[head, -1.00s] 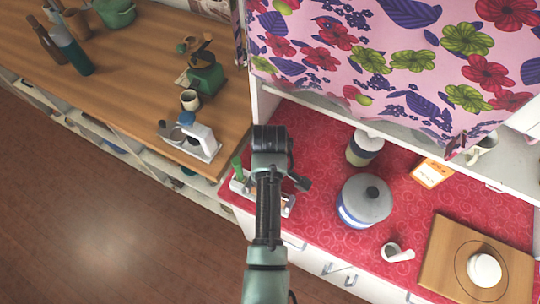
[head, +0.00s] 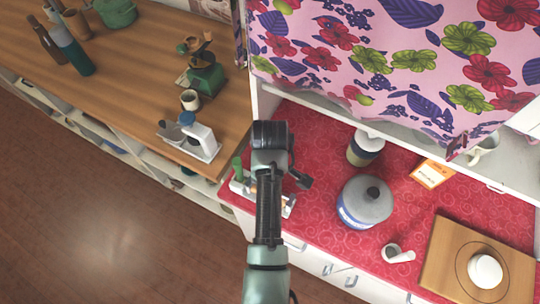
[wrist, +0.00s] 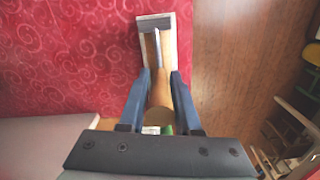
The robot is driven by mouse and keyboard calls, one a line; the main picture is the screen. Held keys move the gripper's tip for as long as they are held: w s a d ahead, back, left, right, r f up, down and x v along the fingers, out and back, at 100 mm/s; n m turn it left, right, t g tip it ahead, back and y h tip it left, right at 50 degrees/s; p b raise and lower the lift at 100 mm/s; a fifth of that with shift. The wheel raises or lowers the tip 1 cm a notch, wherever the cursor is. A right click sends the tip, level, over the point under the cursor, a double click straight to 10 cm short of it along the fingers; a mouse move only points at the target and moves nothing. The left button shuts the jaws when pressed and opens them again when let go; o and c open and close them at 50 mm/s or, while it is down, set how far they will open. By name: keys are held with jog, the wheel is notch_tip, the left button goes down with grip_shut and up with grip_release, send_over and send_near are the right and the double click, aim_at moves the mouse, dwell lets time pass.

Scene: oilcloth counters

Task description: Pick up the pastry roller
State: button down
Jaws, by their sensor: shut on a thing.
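The pastry roller (wrist: 160,92) shows in the wrist view as a tan wooden cylinder with a thin metal rod at its far end. My gripper (wrist: 160,74) is shut on the wooden cylinder, with one blue finger on each side. The rod reaches a pale block with a grey top (wrist: 155,23) at the far end; I cannot tell whether they touch. Something green shows below the near end of the cylinder. In the head view my arm hides the gripper and most of the roller, above the left end of the red counter (head: 320,150).
A large grey lidded jar (head: 365,203), a smaller jar (head: 364,148) and a white mug-like piece (head: 397,253) stand to the right. A wooden board (head: 450,265) lies beyond them. The wooden counter (head: 120,75) at left holds a white kitchen scale (head: 200,143). A flowered cloth hangs above.

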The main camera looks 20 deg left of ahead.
notch_tip(320, 180, up, 8)
jog(key=shift+w+f, duration=0.1)
notch_tip(320, 180, up, 7)
jog(key=p, duration=0.6)
jog(key=shift+r+p, duration=0.95)
jog(key=shift+p, duration=0.1)
